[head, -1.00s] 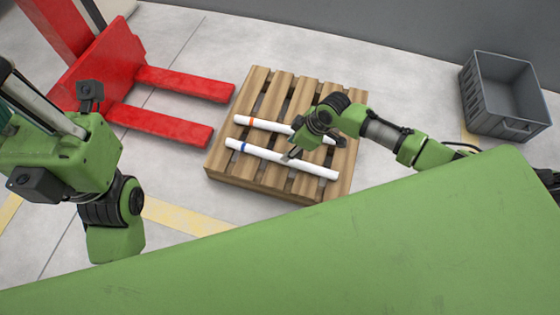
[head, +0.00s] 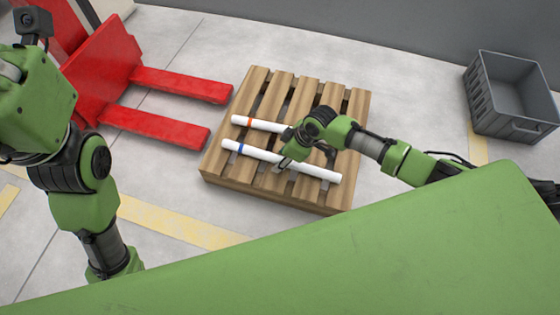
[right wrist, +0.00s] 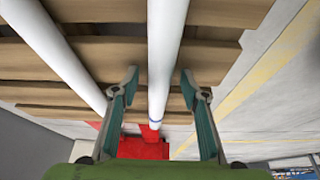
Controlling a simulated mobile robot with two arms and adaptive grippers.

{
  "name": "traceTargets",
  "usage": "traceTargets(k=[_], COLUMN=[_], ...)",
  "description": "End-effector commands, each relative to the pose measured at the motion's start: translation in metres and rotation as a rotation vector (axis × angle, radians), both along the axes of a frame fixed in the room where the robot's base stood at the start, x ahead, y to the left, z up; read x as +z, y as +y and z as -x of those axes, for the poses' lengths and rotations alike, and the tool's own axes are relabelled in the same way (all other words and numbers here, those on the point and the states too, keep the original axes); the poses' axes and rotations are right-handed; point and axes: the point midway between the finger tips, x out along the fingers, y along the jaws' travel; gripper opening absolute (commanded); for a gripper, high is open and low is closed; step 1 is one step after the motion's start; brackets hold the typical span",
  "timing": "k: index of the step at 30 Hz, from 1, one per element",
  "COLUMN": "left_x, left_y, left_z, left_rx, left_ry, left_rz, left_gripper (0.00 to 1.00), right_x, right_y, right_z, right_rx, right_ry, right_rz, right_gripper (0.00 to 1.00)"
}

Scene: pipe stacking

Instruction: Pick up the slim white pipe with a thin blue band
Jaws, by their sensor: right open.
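The slim white pipe with a thin blue band (head: 258,155) lies across the pallet, its band near the left end. My right gripper (head: 284,164) is over the middle of this pipe. In the right wrist view my right gripper (right wrist: 160,92) is open, one finger on each side of the pipe (right wrist: 166,45), with the blue band farther off beyond the fingertips. I cannot tell whether the fingers touch it. My left arm shows at the left, but its gripper is outside the view.
A second white pipe with a red-orange band (head: 264,125) lies behind, roughly parallel, partly hidden by my right arm. Both rest on a wooden pallet (head: 222,168). A red pallet jack (head: 150,122) is at left. A grey crate (head: 510,95) stands at far right.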

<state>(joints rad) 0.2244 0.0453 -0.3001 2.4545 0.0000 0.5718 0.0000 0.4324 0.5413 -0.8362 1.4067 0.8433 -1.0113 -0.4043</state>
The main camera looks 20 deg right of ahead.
Motion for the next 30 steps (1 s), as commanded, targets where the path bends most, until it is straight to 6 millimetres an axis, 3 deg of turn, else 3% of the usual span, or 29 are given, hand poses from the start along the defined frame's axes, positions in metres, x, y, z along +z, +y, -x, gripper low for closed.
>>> traceTargets(k=[3,8,9,22,29,30], left_x=[0.0,0.0,0.0,0.004,-0.005,-0.006], left_y=[0.0,0.0,0.0,0.0,0.002,0.002], left_z=[0.0,0.0,0.0,0.001,-0.012,-0.015], left_rx=[0.0,0.0,0.0,-0.002,-0.003,-0.003], left_ry=[0.0,0.0,0.0,-0.004,0.073,0.091], left_rz=[0.0,0.0,0.0,0.002,0.003,0.004], left_gripper=[0.0,0.0,0.0,0.0,0.0,0.0], right_x=[0.001,0.001,0.001,0.008,0.041,0.046], right_y=[0.0,0.0,0.0,0.0,0.0,-0.002], right_z=[0.0,0.0,0.0,-0.001,-0.001,0.007], right_rx=[0.0,0.0,0.0,0.0,0.001,0.001], right_ry=[0.0,0.0,0.0,-0.001,-0.002,0.001], right_rz=[0.0,0.0,0.0,0.0,-0.001,0.0], right_gripper=[0.41,0.02,0.0,0.0,0.0,0.0])
